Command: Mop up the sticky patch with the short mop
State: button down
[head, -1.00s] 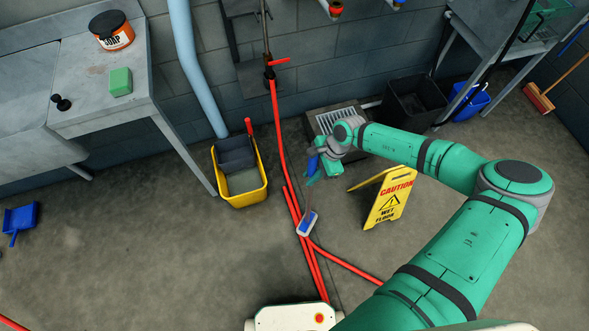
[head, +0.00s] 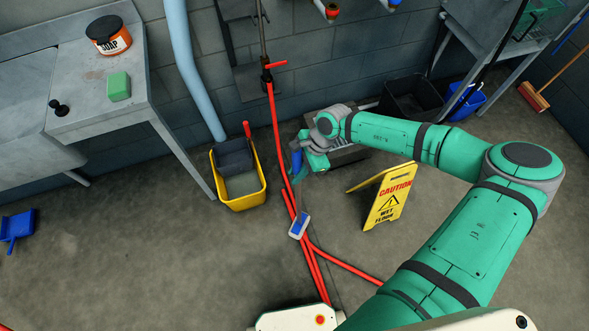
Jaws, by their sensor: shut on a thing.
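My gripper (head: 300,172) is shut on the blue handle of the short mop, left of the caution sign. The short mop (head: 299,226) hangs down from it, with a small blue and white head at its lower end. The head is over or beside the red hose; I cannot tell whether it touches the floor. The sticky patch is not clearly seen; a faint mark (head: 72,237) on the floor at left could be a stain, but I cannot tell.
The red hose (head: 307,258) runs down the middle of the floor. A yellow mop bucket (head: 240,200) stands left of my gripper, and a yellow caution sign (head: 388,200) right. A blue dustpan (head: 18,224) lies far left. The floor between dustpan and bucket is clear.

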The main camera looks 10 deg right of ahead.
jog(key=shift+r, duration=1.2)
